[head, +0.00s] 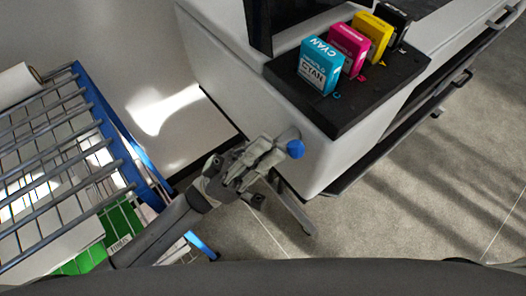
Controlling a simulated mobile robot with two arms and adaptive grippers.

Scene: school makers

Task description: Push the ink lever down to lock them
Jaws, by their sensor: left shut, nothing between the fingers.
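A blue round knob (295,149), which looks like the end of the ink lever, shows at the front side of the white printer (225,62). The rest of the lever is hidden. My left gripper (278,152) is shut and empty, with its fingertips right beside the knob. I cannot tell whether they touch it. Cyan (319,68), magenta (347,48), yellow (374,36) and black (399,22) ink cartridges stand upright in a row on the printer's black cartridge tray (350,107). My right gripper is not in view.
A rack with metal bars and a blue frame (110,130) stands at the left, with green and white packs (118,225) in it. The grey floor (400,205) at the lower right is clear.

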